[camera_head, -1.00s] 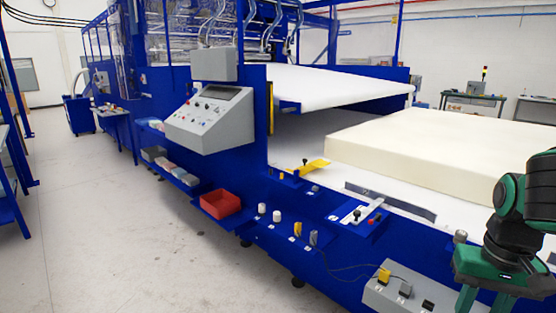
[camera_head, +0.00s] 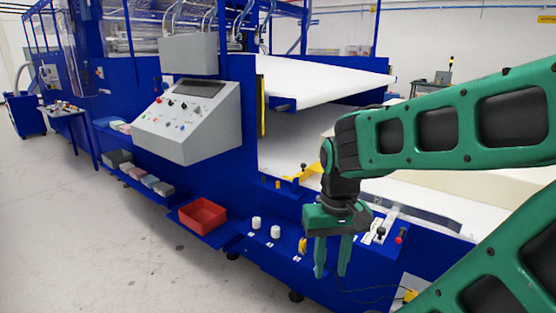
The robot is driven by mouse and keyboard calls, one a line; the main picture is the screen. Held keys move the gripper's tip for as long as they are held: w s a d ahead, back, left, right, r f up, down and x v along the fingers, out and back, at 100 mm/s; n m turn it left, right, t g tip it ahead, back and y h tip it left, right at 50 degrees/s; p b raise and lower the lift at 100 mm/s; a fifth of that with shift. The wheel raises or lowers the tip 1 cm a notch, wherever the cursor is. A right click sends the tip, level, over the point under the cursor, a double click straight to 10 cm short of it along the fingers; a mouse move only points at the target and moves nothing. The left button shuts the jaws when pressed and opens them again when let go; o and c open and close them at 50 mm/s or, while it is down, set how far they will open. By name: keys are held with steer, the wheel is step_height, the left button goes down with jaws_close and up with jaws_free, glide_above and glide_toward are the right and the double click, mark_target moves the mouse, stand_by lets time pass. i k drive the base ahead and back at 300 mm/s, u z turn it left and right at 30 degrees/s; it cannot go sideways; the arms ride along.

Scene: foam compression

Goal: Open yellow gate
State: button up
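The yellow gate (camera_head: 298,177) is a small yellow angled plate on the blue machine's front ledge, at the edge of the white bed. A black knob stands beside it. Its right end is partly hidden behind my arm. My gripper (camera_head: 332,270) points down in front of the machine, to the right of and lower in the picture than the gate. Its two green fingers are apart with nothing between them, so it is open and empty. It appears clear of the gate.
A grey control box (camera_head: 187,118) and a red bin (camera_head: 203,216) are on the machine's left part. White knobs (camera_head: 256,223) and a yellow piece (camera_head: 303,245) line the blue front. The floor at left is clear.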

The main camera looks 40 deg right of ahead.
mark_target(316, 167)
steer(key=z, duration=0.4)
steer(key=i, duration=1.25)
steer(key=z, duration=0.6)
